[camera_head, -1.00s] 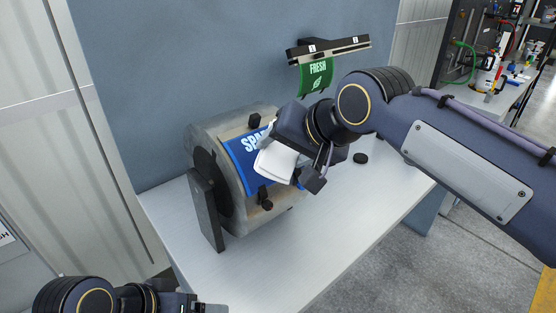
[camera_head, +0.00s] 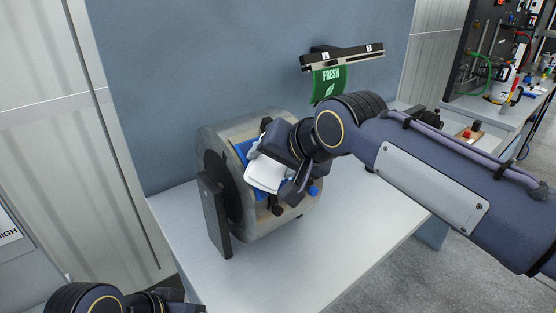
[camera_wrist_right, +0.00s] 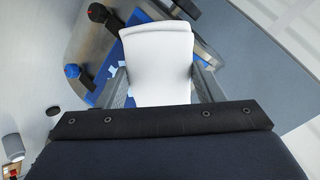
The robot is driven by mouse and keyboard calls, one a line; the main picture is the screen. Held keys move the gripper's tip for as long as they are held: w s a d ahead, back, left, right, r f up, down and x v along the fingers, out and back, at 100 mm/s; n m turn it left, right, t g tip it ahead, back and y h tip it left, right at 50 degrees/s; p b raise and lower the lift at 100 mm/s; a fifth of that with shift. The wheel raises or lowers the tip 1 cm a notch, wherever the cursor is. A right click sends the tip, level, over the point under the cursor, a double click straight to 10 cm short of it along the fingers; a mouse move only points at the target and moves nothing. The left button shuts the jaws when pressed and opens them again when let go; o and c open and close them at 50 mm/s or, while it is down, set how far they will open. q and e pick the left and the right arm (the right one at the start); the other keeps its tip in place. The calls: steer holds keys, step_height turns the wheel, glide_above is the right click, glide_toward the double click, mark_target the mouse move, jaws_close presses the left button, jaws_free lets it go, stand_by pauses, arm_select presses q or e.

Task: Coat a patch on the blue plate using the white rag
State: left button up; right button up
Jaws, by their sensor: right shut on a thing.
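The blue plate (camera_head: 243,149) is wrapped on the curved side of a grey drum (camera_head: 222,140). The white rag (camera_head: 265,176) lies over most of the plate and hides its lettering. My right gripper (camera_wrist_right: 160,82) is shut on the rag, which spreads out between and beyond its fingers in the right wrist view. Blue edges of the plate (camera_wrist_right: 206,54) show beside the rag there. I cannot tell whether the rag presses on the plate. My left gripper (camera_head: 185,307) is at the bottom edge, cut off, away from the drum.
The drum stands on a white table (camera_head: 275,270) with a dark bracket (camera_head: 214,215) at its left. Dark and blue knobs (camera_head: 277,210) stick out around the plate. A green FRESH sheet (camera_head: 328,84) hangs from a wall rail (camera_head: 343,57). The table's front is clear.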

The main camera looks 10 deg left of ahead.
steer(key=shift+x, duration=1)
stand_by(0.7)
steer(key=shift+w, duration=0.1)
steer(key=shift+w+d+r+p, duration=0.1)
steer(key=shift+w+d+p, duration=0.35)
steer(key=shift+w+d, duration=0.7)
steer(key=shift+w+d+p, duration=0.4)
steer(key=shift+w+d, duration=0.3)
steer(key=shift+w, duration=0.3)
steer(key=shift+w+d+p, duration=0.4)
steer(key=shift+w+d, duration=0.3)
steer(key=shift+w, duration=0.3)
steer(key=shift+w+d+p, duration=0.4)
steer(key=shift+w+d, duration=0.35)
steer(key=shift+w, duration=0.25)
steer(key=shift+s+a, duration=0.1)
steer(key=shift+s, duration=0.05)
steer(key=shift+s+a+b, duration=0.15)
steer(key=shift+s+a, duration=0.9)
steer(key=shift+s, duration=0.35)
steer(key=shift+s+a+b, duration=0.2)
steer(key=shift+s+a, duration=0.9)
steer(key=shift+s, duration=0.3)
steer(key=shift+s+a+b, duration=0.15)
steer(key=shift+s+a, duration=0.9)
steer(key=shift+s, duration=0.3)
